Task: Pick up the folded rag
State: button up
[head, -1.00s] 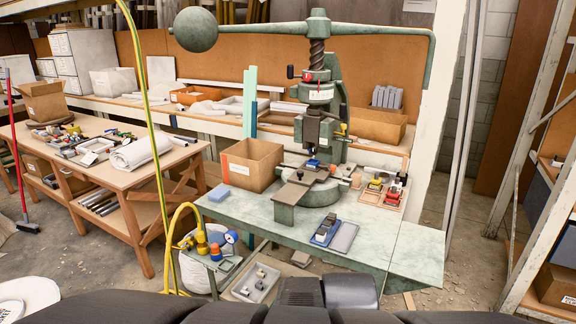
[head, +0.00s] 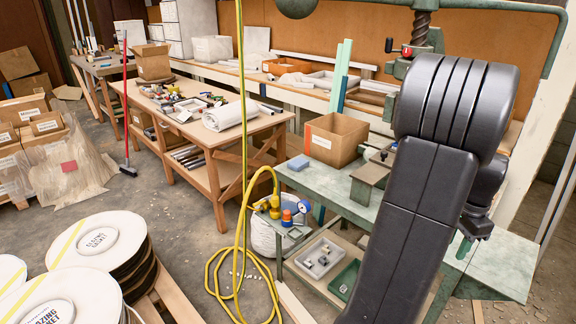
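A small flat blue pad (head: 299,163), which looks like the folded rag, lies on the left part of the green press table (head: 325,185), in front of an open cardboard box. It is too small to make out its folds. My black arm rises large across the right side of the view and bends down behind itself.
The open cardboard box (head: 335,140) stands just behind the pad. A yellow hose (head: 240,110) hangs to the left and coils on the floor. A wooden workbench (head: 215,140) stands further left. Round drums (head: 100,240) are at the lower left. My arm hides much of the press.

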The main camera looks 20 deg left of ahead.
aim_at(297, 164)
jog(key=i+j+u, duration=0.1)
jog(key=i+u, duration=0.15)
jog(key=u, duration=0.15)
jog(key=i+u, duration=0.3)
jog(key=u, duration=0.15)
jog(key=i+l+u, duration=0.1)
jog(key=i+u, duration=0.15)
jog(key=u, duration=0.15)
jog(key=i+l, duration=0.25)
jog(key=i, duration=0.2)
jog(key=i+l+u, duration=0.15)
jog(key=i+l, duration=0.15)
jog(key=i, duration=0.1)
